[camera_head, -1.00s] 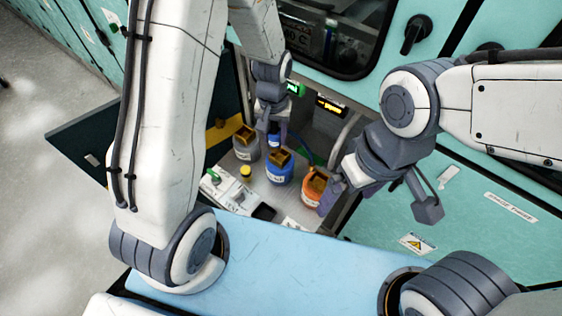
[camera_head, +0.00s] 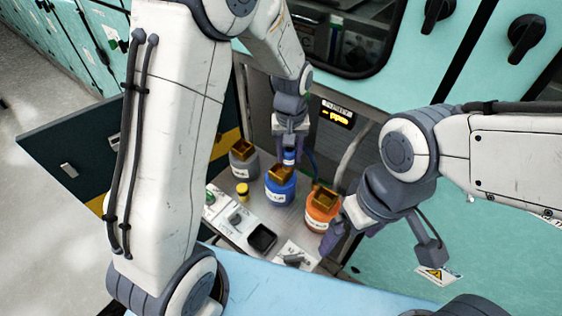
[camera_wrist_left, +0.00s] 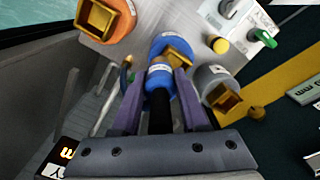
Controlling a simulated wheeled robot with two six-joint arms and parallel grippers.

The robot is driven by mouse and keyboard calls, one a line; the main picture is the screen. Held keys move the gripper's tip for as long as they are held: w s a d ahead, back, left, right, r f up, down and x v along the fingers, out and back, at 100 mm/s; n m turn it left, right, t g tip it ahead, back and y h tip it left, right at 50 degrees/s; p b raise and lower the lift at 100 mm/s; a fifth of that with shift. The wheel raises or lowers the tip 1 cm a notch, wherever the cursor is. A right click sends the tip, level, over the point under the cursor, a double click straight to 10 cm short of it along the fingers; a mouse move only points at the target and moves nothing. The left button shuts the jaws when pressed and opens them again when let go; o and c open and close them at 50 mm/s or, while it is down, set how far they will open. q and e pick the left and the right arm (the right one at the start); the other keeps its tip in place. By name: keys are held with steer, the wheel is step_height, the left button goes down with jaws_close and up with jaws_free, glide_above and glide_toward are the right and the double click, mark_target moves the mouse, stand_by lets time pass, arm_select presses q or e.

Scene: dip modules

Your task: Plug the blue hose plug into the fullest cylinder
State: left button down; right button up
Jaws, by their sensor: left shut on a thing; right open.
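My left gripper (camera_head: 289,150) is shut on the blue hose plug (camera_head: 289,158), just behind and above the blue cylinder (camera_head: 281,190). The plug also shows between the fingers in the left wrist view (camera_wrist_left: 160,76), close to the blue cylinder (camera_wrist_left: 170,42); I cannot tell whether they touch. A grey cylinder (camera_head: 244,166) stands to the left and an orange cylinder (camera_head: 321,212) to the right. Each has an open brown-gold square top. Their fill levels cannot be read. My right gripper (camera_head: 345,232) is open and empty beside the orange cylinder.
A small yellow cap (camera_head: 242,188) stands before the grey cylinder. A black tray (camera_head: 262,238) and a white panel with a green-handled part lie at the shelf's front. A lit display (camera_head: 336,115) and grey pipe are behind. A dark door stands open at left.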

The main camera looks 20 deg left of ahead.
arm_select(q)
steer(key=shift+w+a+f, duration=0.2)
steer(key=shift+a+f, duration=0.25)
steer(key=shift+f, duration=0.5)
steer(key=shift+w+a+f, duration=0.25)
steer(key=shift+a+f, duration=0.2)
steer(key=shift+f, duration=0.55)
steer(key=shift+w+a+f, duration=0.2)
steer(key=shift+a+f, duration=0.25)
steer(key=shift+f, duration=0.5)
steer(key=shift+f, duration=0.15)
steer(key=shift+c, duration=2.2)
jaws_free()
step_height(320, 180, up, 12)
steer(key=s+d+r+m, duration=0.1)
steer(key=s+d+m, duration=0.2)
steer(key=s, duration=0.5)
steer(key=s+d+r+m, duration=0.2)
steer(key=s+d+m, duration=0.1)
steer(key=s, duration=0.5)
steer(key=s+d+r+m+h, duration=0.1)
steer(key=s+m, duration=0.3)
steer(key=s, duration=0.4)
steer(key=shift+s+d+r+m, duration=0.3)
steer(key=shift+d+r, duration=0.25)
steer(key=shift+d, duration=0.35)
